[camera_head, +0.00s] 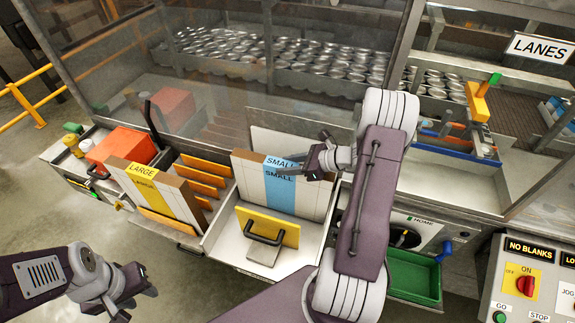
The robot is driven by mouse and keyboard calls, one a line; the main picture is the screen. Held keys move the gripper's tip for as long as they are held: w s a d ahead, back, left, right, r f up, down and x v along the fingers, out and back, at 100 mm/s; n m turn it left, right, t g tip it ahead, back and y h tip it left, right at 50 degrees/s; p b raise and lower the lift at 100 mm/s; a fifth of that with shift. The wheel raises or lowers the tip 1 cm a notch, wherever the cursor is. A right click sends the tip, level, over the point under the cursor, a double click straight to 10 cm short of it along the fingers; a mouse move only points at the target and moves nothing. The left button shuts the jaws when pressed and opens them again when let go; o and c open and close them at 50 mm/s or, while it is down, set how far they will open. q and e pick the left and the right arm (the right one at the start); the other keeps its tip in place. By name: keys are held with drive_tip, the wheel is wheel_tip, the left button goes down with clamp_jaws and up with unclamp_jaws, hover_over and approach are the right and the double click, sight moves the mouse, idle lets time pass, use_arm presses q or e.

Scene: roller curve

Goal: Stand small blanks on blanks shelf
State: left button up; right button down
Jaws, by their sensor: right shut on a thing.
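The small blanks (307,203) are a white upright stack with a blue stripe marked SMALL, standing in a pale tray (222,236) at the centre. A yellow plate with a black handle (268,226) stands in front of them in the same tray. My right gripper (302,163) is at the stack's upper right edge, shut on the small blanks; its fingertips are partly hard to make out. Whether the stack's lower edge rests on the tray is hidden by the plate. My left gripper (140,292) is open and empty at the lower left, away from the blanks.
A stack marked LARGE (150,192) with a yellow stripe stands left of the small blanks, with orange dividers (203,178) between. A clear guard panel (215,100) rises behind. A green bin (412,278) and control panel (527,285) are at the right.

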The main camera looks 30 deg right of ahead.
drive_tip(key=shift+w+d+f, duration=0.1)
drive_tip(key=shift+f, duration=0.2)
drive_tip(key=shift+f, duration=0.2)
drive_tip(key=c, duration=0.9)
unclamp_jaws()
drive_tip(key=shift+r, duration=0.1)
